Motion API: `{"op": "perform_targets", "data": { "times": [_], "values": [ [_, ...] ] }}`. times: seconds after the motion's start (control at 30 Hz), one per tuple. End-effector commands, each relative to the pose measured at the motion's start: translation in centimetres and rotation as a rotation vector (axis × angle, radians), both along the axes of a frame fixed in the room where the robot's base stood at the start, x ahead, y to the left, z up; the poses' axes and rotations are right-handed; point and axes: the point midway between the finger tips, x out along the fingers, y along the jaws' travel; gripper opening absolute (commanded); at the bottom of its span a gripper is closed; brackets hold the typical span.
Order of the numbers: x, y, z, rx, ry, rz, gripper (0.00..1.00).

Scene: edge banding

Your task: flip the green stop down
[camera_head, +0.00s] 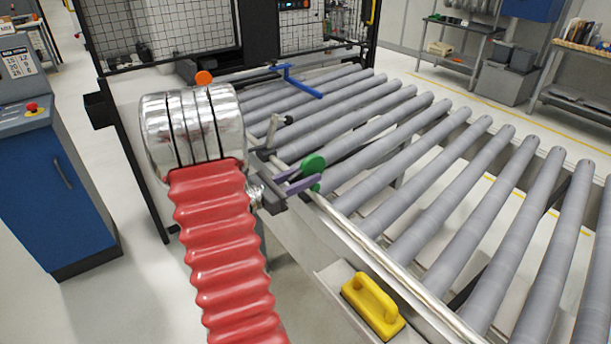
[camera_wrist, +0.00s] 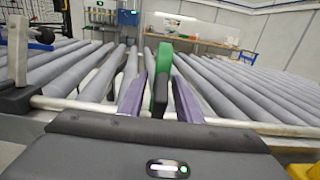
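The green stop (camera_head: 314,163) stands upright on the near side rail of the roller conveyor. In the wrist view the green stop (camera_wrist: 161,78) rises straight ahead, with a dark lower part. My gripper (camera_head: 306,176) is at the stop, its two purple fingers reaching over the rail. In the wrist view my gripper (camera_wrist: 159,84) has one finger on each side of the stop. The fingers are apart, with narrow gaps seeming to show beside the stop. Whether either finger touches it I cannot tell. The stop's base is partly hidden.
A grey lever (camera_head: 272,127) stands farther along the same rail, with a blue bar (camera_head: 299,81) beyond it. A yellow-handled block (camera_head: 372,306) lies on a ledge below the rail. The rollers (camera_head: 440,180) are bare. A blue control cabinet (camera_head: 55,190) stands at left.

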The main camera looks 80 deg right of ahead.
Motion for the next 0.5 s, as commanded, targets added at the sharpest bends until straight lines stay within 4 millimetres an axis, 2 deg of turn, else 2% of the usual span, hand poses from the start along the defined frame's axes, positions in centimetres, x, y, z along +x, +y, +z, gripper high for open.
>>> {"op": "perform_targets", "data": {
  "times": [0.27, 0.5],
  "values": [
    [-0.07, -0.08, 0.0, 0.0, 0.0, 0.0, 0.31],
    [-0.06, -0.07, 0.0, 0.0, 0.0, 0.0, 0.14]
  ]
}}
